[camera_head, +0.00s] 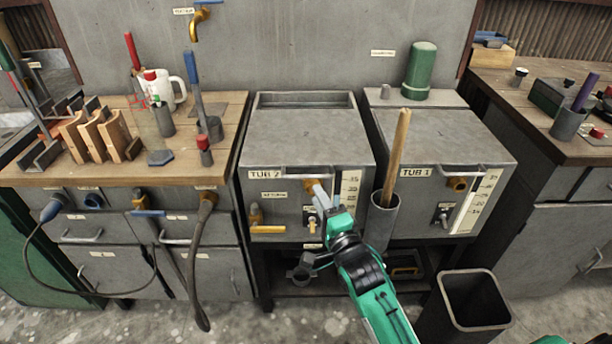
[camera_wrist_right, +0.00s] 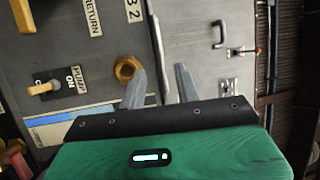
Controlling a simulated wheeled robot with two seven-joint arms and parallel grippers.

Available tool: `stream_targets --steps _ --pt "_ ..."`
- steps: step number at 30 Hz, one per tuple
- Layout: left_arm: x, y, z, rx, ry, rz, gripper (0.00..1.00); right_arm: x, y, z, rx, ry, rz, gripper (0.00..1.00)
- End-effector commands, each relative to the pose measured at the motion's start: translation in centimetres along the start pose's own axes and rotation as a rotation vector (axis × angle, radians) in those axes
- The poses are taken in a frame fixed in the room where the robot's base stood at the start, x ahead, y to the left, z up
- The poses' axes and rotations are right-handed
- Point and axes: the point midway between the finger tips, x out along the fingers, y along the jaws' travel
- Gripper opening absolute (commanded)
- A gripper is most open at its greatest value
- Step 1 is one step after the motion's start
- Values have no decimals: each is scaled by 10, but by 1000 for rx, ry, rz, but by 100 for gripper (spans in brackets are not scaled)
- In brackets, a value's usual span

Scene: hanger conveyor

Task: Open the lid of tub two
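Tub two is a grey metal box with a "TUB 2" label (camera_head: 265,174) on its front. Its flat lid (camera_head: 308,133) is down, with a bar handle along the front edge. My right gripper (camera_head: 317,188) is at the tub's front, just below the lid's front edge, close to a brass fitting. In the right wrist view its two fingers (camera_wrist_right: 160,85) are apart, with the brass fitting (camera_wrist_right: 127,68) beside the left finger. A thin pale bar (camera_wrist_right: 160,50) shows beyond the gap; I cannot tell whether the fingers touch it. My left gripper is out of view.
A grey holder (camera_head: 382,222) with a wooden-handled tool (camera_head: 398,150) stands right of my gripper, between the tubs. Tub one (camera_head: 445,140) is on the right, with a green canister (camera_head: 419,70) behind. A wooden bench (camera_head: 180,172) with tools is left. A dark bin (camera_head: 473,303) stands below.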

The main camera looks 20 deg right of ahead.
Motion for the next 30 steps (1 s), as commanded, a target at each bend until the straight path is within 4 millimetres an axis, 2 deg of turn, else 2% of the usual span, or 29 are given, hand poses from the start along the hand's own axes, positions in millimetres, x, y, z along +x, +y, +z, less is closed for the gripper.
stream_targets --steps 9,15,27,28,30 --pt "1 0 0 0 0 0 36 54 0 0 -1 0 -1 33" --pt "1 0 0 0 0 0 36 74 0 0 -1 0 0 33" --pt "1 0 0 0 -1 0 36 81 1 0 -1 0 1 33" --pt "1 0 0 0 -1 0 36 81 1 0 -1 0 1 31" --pt "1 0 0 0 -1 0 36 81 1 0 -1 0 1 17"
